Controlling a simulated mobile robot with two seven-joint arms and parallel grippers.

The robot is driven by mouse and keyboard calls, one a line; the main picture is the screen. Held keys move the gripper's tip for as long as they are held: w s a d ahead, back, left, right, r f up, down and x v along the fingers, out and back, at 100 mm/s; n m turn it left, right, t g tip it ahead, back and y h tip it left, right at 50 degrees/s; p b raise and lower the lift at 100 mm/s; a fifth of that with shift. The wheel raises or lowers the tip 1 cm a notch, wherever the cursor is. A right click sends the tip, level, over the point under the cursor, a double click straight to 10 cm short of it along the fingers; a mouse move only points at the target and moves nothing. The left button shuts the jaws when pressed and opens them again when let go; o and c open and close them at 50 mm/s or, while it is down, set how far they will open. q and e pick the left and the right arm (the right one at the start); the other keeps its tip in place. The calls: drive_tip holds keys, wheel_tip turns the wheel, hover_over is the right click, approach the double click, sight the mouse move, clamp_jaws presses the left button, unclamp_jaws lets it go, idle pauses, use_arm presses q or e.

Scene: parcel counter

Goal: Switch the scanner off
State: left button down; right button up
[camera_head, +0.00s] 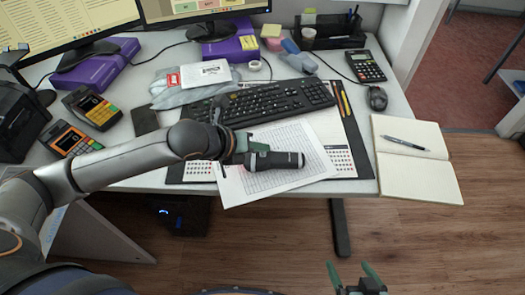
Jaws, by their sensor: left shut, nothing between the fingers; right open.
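A dark cylindrical handheld device (284,160), which looks like the scanner, lies on its side on the printed sheets near the desk's front edge. No label or indicator light on it is readable. My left gripper (257,148) is shut and empty right at its left part, covering some of it. I cannot tell whether the fingertips touch it. My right gripper (354,273) is open and empty, low in front of the desk and well away from the device.
A keyboard (270,103) lies behind the device. Two handheld terminals (92,108) (70,140) stand at the left. An open notebook (418,180) with a pen, a mouse (377,98) and a calculator (366,66) are at the right. Paper around the device is clear.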

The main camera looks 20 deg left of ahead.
use_arm(q)
drive_tip(key=shift+f, duration=0.25)
idle(0.3)
drive_tip(key=shift+r+p, duration=0.9)
drive_tip(key=shift+p, duration=0.35)
